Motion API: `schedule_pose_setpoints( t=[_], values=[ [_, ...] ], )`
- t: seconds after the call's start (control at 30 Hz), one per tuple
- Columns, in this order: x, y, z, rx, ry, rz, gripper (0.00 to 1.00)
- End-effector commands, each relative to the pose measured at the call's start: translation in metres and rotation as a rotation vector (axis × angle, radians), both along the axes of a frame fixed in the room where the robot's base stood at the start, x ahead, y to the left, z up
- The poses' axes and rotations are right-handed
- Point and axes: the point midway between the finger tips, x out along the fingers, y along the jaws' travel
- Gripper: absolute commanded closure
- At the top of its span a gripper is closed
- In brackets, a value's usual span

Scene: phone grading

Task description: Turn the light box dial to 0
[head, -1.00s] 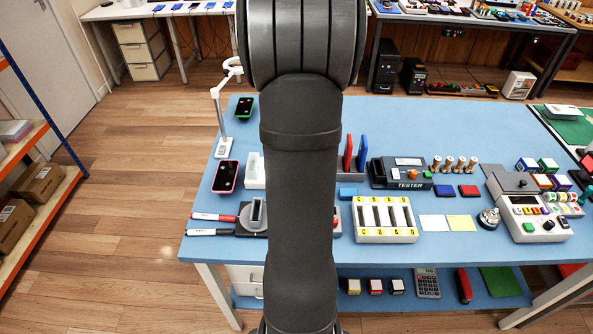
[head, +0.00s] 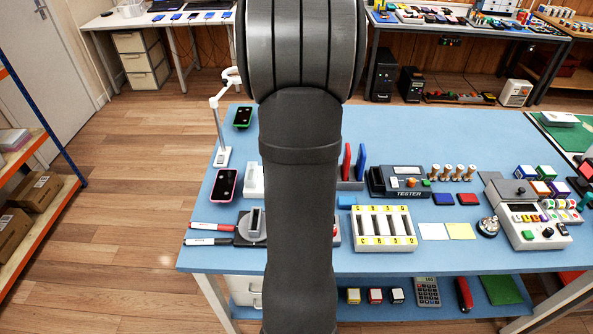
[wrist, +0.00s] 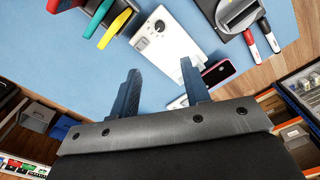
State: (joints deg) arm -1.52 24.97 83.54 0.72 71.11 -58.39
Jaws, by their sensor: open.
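A white box with a small dark round dial (wrist: 160,26) on its top, which looks like the light box (wrist: 175,45), lies on the blue table in the wrist view. In the head view a white box (head: 254,182) shows only partly, behind my arm. My gripper (wrist: 160,67) is open and empty. Its two dark blue fingers are apart, with the box beyond the fingertips and the dial roughly in line with the gap. The dial's numbers are too small to read. My arm hides the gripper in the head view.
A pink-edged phone (wrist: 218,73) lies right of the fingers in the wrist view. A red and green-yellow upright rack (wrist: 112,22) stands left of the box. A grey slotted disc (head: 254,224) and two markers (head: 210,234) lie near the front edge. A lamp (head: 222,155) stands at left.

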Motion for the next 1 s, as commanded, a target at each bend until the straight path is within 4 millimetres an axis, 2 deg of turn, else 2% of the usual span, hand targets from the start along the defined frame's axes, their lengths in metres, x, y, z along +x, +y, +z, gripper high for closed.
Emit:
schedule_pose_setpoints(
  t=[0.6,0.8,1.0],
  values=[
    [-0.003,-0.007,-0.009,0.043,0.017,-1.288,0.57],
    [-0.004,-0.008,-0.011,0.053,0.026,-1.548,0.57],
    [-0.004,-0.008,-0.017,0.054,0.030,-1.620,0.57]
  ],
)
